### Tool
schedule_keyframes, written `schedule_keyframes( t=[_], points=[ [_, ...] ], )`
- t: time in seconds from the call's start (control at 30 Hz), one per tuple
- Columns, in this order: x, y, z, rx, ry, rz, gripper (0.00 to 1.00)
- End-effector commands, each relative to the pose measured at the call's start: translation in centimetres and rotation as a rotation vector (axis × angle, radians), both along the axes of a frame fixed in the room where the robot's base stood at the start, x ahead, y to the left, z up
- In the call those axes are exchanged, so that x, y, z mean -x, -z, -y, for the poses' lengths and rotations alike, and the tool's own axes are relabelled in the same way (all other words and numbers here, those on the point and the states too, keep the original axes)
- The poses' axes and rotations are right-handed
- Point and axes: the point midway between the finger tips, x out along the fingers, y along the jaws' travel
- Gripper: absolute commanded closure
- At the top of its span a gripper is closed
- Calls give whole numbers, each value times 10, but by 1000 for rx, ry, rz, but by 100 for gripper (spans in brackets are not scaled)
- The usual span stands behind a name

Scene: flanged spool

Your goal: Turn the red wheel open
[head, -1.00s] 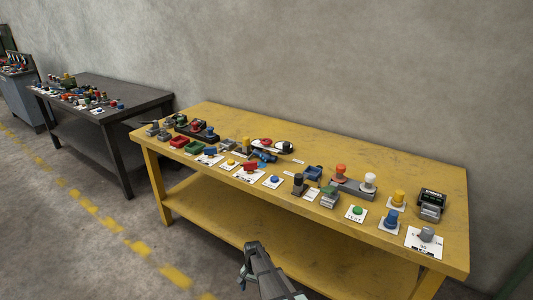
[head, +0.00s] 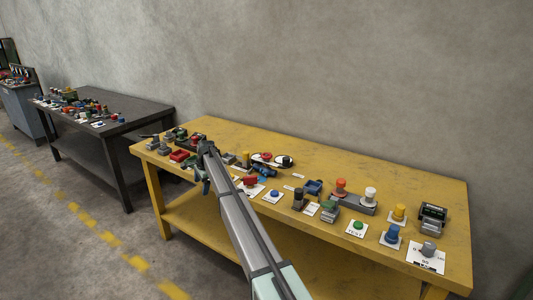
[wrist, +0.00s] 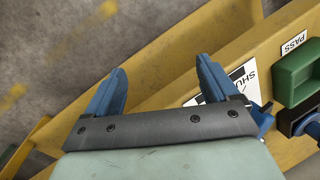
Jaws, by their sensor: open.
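Another red part (head: 195,139) shows further back, near the gripper. My gripper (wrist: 162,66) is open, with two blue fingers and nothing between them. It hangs over the table's front edge, left of centre. In the wrist view a white card (wrist: 222,88) lettered "SHU" lies beside and partly behind the right finger. The rest of that card is hidden.
A green tray (wrist: 298,72) with a PASS label (wrist: 294,42) lies right of the gripper. A red tray (head: 179,155) lies near the left end of the yellow table (head: 425,187). Knobs and buttons crowd the front; the strip along the wall is clearer.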

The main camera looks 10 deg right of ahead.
Motion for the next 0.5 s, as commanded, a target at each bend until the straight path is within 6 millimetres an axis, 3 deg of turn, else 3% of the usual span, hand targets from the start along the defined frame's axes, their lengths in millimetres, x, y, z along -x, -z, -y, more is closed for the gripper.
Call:
schedule_keyframes(
  t=[0.03,0.17,0.3,0.5],
  points=[
    [-18,-23,0,-5,22,7,13],
    [-43,-73,26,1,90,-1,13],
    [-61,-125,102,43,179,-46,13],
    [-65,-191,223,115,303,-132,13]
  ],
)
